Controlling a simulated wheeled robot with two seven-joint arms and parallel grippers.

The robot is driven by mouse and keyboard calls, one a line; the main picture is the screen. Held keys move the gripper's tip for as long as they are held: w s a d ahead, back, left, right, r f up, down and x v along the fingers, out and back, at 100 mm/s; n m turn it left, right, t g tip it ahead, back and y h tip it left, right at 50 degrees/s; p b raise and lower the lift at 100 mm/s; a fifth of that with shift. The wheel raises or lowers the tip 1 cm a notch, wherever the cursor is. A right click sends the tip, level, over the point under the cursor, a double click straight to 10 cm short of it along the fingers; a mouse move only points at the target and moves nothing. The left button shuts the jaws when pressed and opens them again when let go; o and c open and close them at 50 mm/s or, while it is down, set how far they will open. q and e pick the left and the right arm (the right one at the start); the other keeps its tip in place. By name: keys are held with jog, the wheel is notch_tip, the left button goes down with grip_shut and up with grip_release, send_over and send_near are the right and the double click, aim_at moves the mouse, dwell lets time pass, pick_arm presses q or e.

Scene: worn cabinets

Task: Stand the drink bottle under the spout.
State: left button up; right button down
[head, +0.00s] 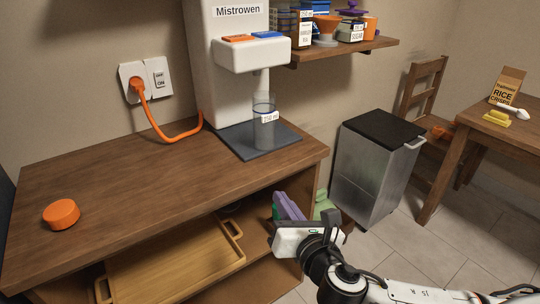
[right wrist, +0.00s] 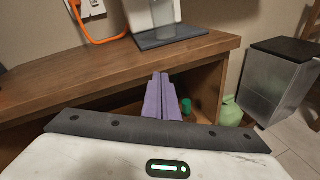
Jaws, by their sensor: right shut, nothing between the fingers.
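A clear, see-through bottle (head: 264,133) with a small white label stands upright on the dark base tray (head: 240,143) of the white Mistrowen dispenser (head: 250,55). It is directly below the spout (head: 261,82). My right gripper (head: 283,203) is in front of the counter's right end, below the counter top and well away from the bottle. Its purple fingers are together and empty in the right wrist view (right wrist: 161,86). My left gripper is not in view.
The wooden counter (head: 150,180) is mostly clear, with an orange lid-like disc (head: 61,214) at left. A wooden tray (head: 175,265) lies on the shelf below. A metal bin (head: 371,165) and green container (right wrist: 231,112) are at right. A shelf (head: 345,49) holds jars.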

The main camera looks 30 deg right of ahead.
notch_tip(320, 180, up, 5)
jog(key=d+n+t+h, duration=0.1)
jog(key=d+n, duration=0.1)
jog(key=n, duration=0.1)
send_near(267, 138)
jog(key=shift+t, duration=0.3)
jog(key=x, duration=0.6)
jog(key=shift+w+f+b, duration=0.25)
jog(key=shift+b, duration=0.1)
